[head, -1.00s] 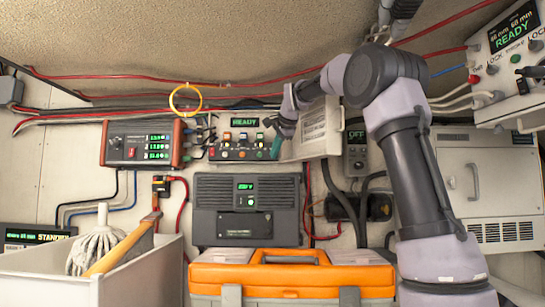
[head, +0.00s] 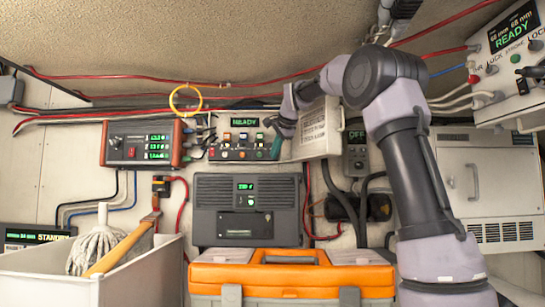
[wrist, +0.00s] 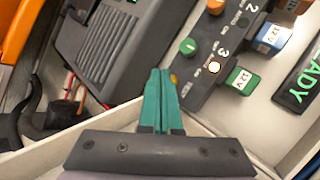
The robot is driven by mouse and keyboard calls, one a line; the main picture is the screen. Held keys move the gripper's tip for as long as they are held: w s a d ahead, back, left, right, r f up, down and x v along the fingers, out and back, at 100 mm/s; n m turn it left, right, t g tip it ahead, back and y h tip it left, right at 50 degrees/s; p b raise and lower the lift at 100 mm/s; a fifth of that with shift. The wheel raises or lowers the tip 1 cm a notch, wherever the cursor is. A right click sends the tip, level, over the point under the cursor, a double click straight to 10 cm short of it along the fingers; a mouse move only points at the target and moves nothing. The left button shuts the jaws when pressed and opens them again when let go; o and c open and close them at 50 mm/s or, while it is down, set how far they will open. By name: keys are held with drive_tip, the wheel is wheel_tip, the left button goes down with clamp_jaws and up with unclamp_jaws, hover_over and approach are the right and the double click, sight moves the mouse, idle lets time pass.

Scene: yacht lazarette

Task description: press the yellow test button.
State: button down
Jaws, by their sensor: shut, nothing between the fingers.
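The dark control panel (head: 242,139) with a green READY display is on the wall in the head view, with coloured buttons along its lower part. In the wrist view, the yellow button (wrist: 174,79) shows on the panel face just right of my fingertips, partly hidden by them. My gripper (wrist: 160,74) has its teal fingers together and empty, pointing at the panel beside this button. Whether they touch the panel or button cannot be told. In the head view my gripper (head: 277,147) is at the panel's right end and hides that part.
A pale cover with printed text (head: 313,131) stands out right of the panel, close to my wrist. A green button (wrist: 188,46) and a lit lamp (wrist: 214,67) are near the yellow one. A black unit (head: 246,222) and an orange toolbox (head: 215,275) are below.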

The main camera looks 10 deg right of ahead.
drive_tip(key=shift+w, duration=0.3)
drive_tip(key=shift+w+d, duration=0.1)
drive_tip(key=shift+w, duration=0.3)
idle(0.6)
drive_tip(key=shift+s, duration=0.8)
drive_tip(key=s, duration=0.2)
drive_tip(key=s+a, duration=0.1)
drive_tip(key=s, duration=0.2)
drive_tip(key=shift+a, duration=0.15)
idle(0.8)
